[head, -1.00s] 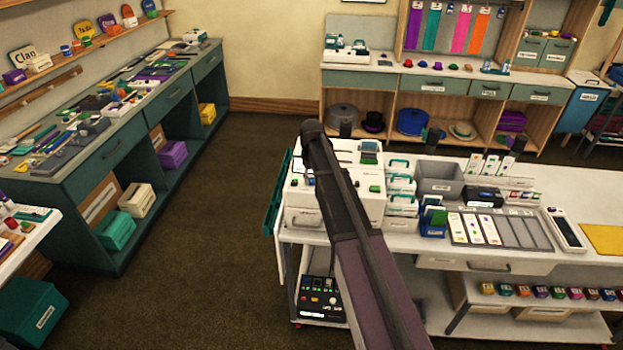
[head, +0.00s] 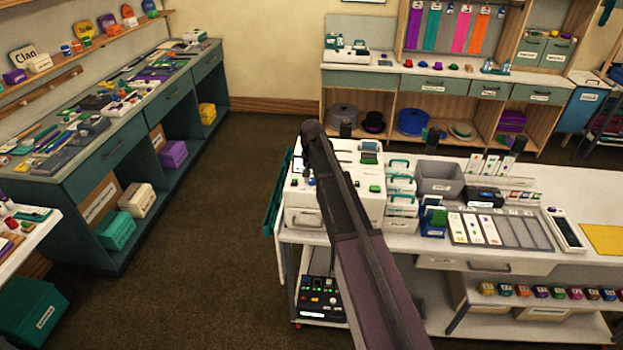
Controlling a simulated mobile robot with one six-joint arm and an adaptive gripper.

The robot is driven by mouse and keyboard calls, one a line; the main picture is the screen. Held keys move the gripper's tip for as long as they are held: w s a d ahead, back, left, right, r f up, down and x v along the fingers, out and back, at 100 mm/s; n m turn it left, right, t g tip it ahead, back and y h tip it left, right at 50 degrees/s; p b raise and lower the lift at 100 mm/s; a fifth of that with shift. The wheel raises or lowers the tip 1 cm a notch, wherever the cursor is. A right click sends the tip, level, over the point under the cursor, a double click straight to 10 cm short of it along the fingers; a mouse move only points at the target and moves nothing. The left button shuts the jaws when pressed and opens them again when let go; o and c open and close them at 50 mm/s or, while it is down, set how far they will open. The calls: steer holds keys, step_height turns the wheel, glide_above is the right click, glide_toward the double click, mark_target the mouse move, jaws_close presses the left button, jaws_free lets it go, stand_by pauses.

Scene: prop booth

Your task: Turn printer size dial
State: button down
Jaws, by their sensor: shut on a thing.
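The white machine that appears to be the printer (head: 359,208) stands at the left end of the white worktable. It has a small grey screen (head: 370,146), a green part (head: 375,188) and small dark knobs or buttons on its top left. My dark arm crosses in front of it from the lower right, its far end over the machine's top left edge. My gripper's fingers do not show; the arm's end hides that area. I cannot make out the size dial. It may be behind the arm, and its setting cannot be read.
Right of the machine are small white boxes with teal handles (head: 401,185), a grey bin (head: 440,178) and a card tray (head: 525,231). A black control box (head: 319,297) sits on the shelf below. Open floor (head: 200,260) lies left, before the teal counter (head: 150,125).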

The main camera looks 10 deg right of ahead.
mark_target(312, 179)
stand_by(0.3)
steer(key=shift+c, duration=1.7)
jaws_free()
steer(key=shift+n, duration=0.3)
steer(key=shift+n, duration=2)
steer(key=n, duration=0.4)
steer(key=shift+r+n+p, duration=0.3)
steer(key=shift+p, duration=0.1)
step_height(312, 179, up, 14)
steer(key=f+p, duration=0.1)
steer(key=p, duration=1.3)
steer(key=s+f+m+b, duration=0.1)
steer(key=s+f+b, duration=0.4)
steer(key=s, duration=0.5)
steer(key=s+f+m+b, duration=0.2)
steer(key=s+f+b, duration=0.4)
steer(key=s, duration=0.4)
steer(key=s+f+m+b, duration=0.2)
steer(key=s+f+b, duration=0.3)
steer(key=s, duration=0.5)
steer(key=shift+a+f+b, duration=0.15)
steer(key=shift+f+b, duration=0.05)
steer(key=shift+b, duration=0.5)
